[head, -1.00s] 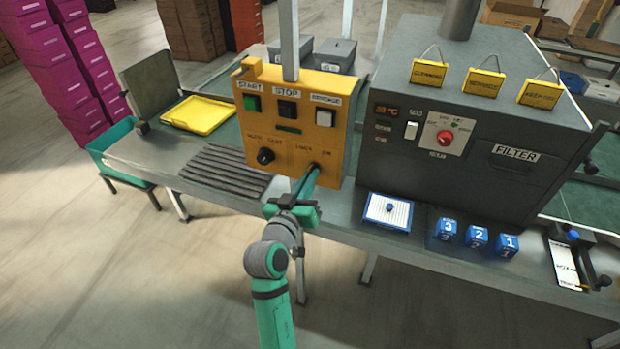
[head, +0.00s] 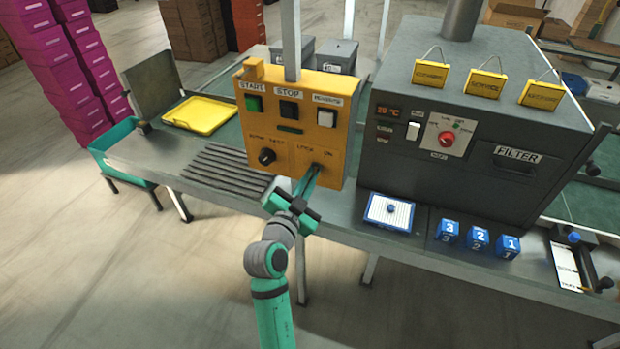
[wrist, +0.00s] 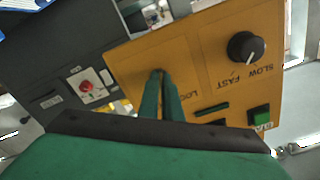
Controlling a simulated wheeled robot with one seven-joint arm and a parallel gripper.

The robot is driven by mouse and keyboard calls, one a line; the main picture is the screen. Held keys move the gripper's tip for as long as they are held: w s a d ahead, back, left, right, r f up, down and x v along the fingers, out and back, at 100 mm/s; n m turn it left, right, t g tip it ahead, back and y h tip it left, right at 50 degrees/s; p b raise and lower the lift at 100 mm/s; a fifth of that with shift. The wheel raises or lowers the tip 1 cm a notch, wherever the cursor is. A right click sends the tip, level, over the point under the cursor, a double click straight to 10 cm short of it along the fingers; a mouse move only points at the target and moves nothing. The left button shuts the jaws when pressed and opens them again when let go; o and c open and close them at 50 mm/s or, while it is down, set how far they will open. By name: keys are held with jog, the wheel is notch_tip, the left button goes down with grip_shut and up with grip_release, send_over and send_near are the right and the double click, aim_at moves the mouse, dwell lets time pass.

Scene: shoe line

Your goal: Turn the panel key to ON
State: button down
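The yellow control panel (head: 291,135) stands upright above the table, with START, STOP and a third button along its top and a SLOW/FAST knob at lower left. The key switch sits at lower right between the LOCK and ON labels. My gripper (head: 314,168) reaches up to it, its green fingers turned at an angle. In the wrist view the panel is upside down and tilted, and my fingertips (wrist: 161,76) meet at the key position. They look closed on the panel key, which they almost entirely hide. I cannot read the key's angle.
A dark FILTER machine (head: 476,130) with a red knob stands right of the panel. A white pad (head: 390,211) and blue numbered blocks (head: 478,240) lie in front of it. A yellow tray (head: 200,114) lies at left. The floor before the table is clear.

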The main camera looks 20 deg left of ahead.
jog(key=shift+s+m, duration=0.1)
jog(key=shift+m, duration=0.5)
jog(key=c, duration=2)
grip_release()
jog(key=s, duration=1)
jog(key=shift+s+a, duration=0.3)
jog(key=shift+a, duration=0.1)
